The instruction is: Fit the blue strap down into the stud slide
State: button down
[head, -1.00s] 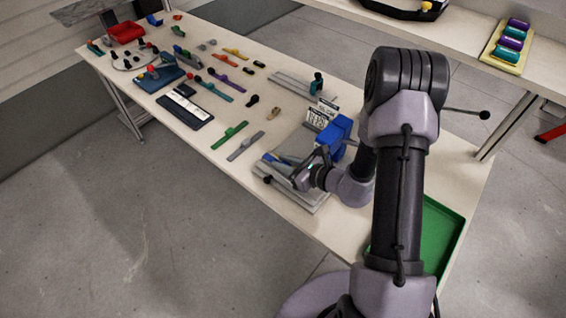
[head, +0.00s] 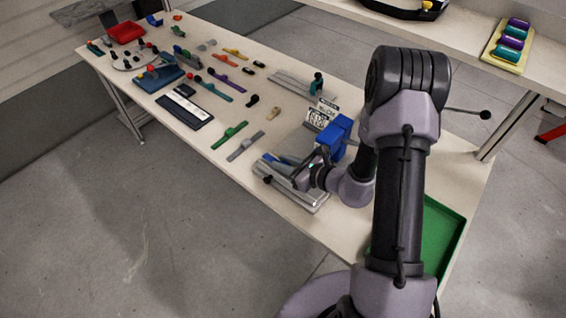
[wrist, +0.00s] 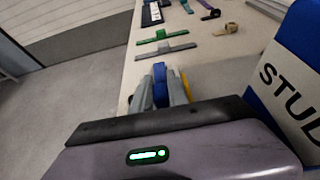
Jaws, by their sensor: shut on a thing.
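My gripper (wrist: 161,90) is shut on the blue strap (wrist: 160,84), which stands between its two grey fingers in the wrist view. In the head view my gripper (head: 294,178) is low over a grey metal fixture (head: 312,204) near the table's front edge. A bit of blue (head: 272,159) shows by the fingers there. A blue block with a white label reading "STUD" (wrist: 293,88) stands at the right of the wrist view; it also shows behind my wrist in the head view (head: 336,132). The slide's opening and the strap's lower end are hidden, so I cannot tell whether they touch.
A yellow part (wrist: 186,84) shows just right of the fingers. A green strap (head: 230,135) and a grey strap (head: 245,146) lie to the left on the table. A green tray (head: 440,235) is at the right. Several other parts lie farther back.

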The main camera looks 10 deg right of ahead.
jog(key=shift+f, duration=0.15)
jog(key=shift+f+b, duration=0.35)
jog(key=shift+b, duration=0.1)
jog(key=shift+r, duration=0.2)
jog(key=shift+f+b, duration=0.25)
jog(key=shift+b, duration=0.2)
dwell(1.8)
jog(key=shift+r, duration=0.25)
dwell(1.5)
